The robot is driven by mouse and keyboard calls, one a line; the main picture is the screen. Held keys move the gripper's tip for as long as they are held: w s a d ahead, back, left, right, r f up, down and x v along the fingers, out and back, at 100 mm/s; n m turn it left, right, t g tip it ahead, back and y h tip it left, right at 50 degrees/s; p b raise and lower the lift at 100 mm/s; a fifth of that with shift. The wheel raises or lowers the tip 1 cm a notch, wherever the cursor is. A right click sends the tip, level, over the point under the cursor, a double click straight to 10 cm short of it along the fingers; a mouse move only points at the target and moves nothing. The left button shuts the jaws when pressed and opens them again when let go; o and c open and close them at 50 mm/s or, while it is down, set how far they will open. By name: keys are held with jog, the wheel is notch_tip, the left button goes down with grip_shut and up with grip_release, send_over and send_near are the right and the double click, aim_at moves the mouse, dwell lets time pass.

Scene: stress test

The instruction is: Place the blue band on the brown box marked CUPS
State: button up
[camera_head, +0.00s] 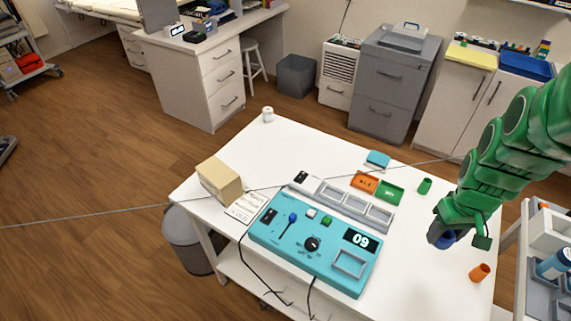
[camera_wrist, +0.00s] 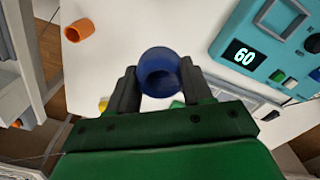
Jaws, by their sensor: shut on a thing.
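My green gripper (camera_head: 440,232) hangs over the right part of the white table. It is shut on the blue band (camera_wrist: 161,58), a round hollow ring held between the two dark fingers in the wrist view. In the head view only a little of the band's blue (camera_head: 446,241) shows under the gripper. The brown box (camera_head: 219,178) stands at the table's left edge, far from my gripper, with the turquoise control panel between them. I cannot read any marking on the box.
The turquoise panel (camera_head: 275,238) with knobs and a display fills the table's middle. A thin line crosses the view above the table.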

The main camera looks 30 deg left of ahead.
jog(key=w+a+r+n, duration=0.15)
jog(key=a+n, duration=0.25)
jog(key=a, duration=0.9)
jog(key=s+a+r+n, duration=0.1)
jog(key=a+r+n, duration=0.25)
jog(key=a, duration=1.05)
jog(key=s+a+r+n, duration=0.2)
jog(key=s+a+n, duration=0.2)
jog(key=s+a, duration=0.55)
jog(key=s+a+r+n, duration=0.2)
jog(key=s+a+n, duration=0.3)
jog(key=a, duration=0.8)
send_over(217, 171)
jog(key=shift+m, duration=0.35)
jog(key=f, duration=0.6)
jog(key=d+f, duration=0.1)
jog(key=f, duration=0.2)
jog(key=shift+s+f, duration=0.1)
jog(key=shift+s, duration=0.2)
jog(key=shift+w+a+f, duration=0.2)
jog(key=shift+a+f, duration=0.15)
jog(key=shift+f, duration=0.1)
jog(key=shift+a+f, duration=0.1)
jog(key=shift+f, duration=1.55)
jog(key=shift+f, duration=0.1)
